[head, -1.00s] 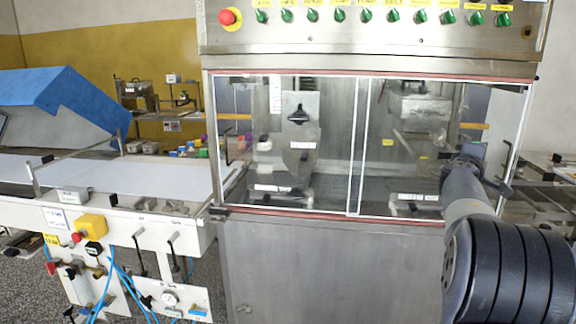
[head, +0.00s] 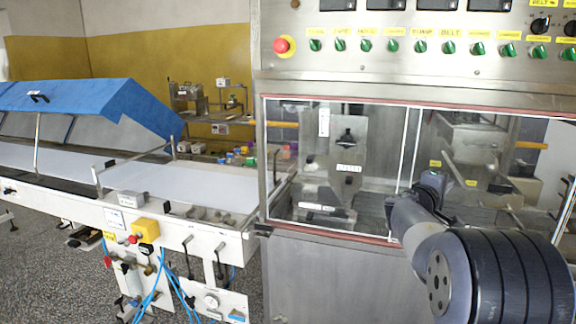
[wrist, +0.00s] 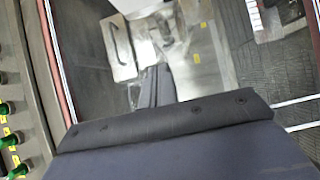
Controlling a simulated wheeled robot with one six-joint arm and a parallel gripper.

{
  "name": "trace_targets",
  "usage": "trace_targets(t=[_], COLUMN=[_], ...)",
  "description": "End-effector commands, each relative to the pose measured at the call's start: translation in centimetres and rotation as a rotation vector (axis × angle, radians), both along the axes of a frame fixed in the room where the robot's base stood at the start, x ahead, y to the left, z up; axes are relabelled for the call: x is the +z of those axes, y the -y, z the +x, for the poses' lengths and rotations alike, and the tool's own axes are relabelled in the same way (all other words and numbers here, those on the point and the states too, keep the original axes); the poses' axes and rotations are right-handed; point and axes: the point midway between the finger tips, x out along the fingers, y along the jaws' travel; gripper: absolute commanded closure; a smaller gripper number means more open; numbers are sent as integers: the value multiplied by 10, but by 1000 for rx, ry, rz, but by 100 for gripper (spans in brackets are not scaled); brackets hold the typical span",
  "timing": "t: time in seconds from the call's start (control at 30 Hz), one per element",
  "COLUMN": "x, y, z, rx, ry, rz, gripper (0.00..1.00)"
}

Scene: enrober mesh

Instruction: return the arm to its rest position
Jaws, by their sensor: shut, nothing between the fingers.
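My arm (head: 418,228) reaches up from the lower right of the head view, in front of the enrober's glass window (head: 385,165). Its dark end overlaps the lower middle of the window; I cannot tell how far it is from the glass. In the wrist view my gripper (wrist: 158,72) shows as narrow grey fingers close together beyond the dark wrist housing. It is shut and holds nothing. The fingers are hard to make out in the head view.
The enrober's control panel (head: 420,62) with green knobs and a red stop button (head: 283,45) is above the window. A white conveyor (head: 190,187) with a blue hood (head: 90,100) stands left. Grey floor (head: 60,285) is open at lower left.

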Motion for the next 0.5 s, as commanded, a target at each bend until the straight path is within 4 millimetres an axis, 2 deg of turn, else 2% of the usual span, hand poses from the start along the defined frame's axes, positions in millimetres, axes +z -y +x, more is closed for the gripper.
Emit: trace_targets(t=[0.2,0.5], x=[5,2], y=[-37,-67], z=[12,22], rx=[3,0], ry=[-3,-2], rz=[0,-1], gripper=[100,100])
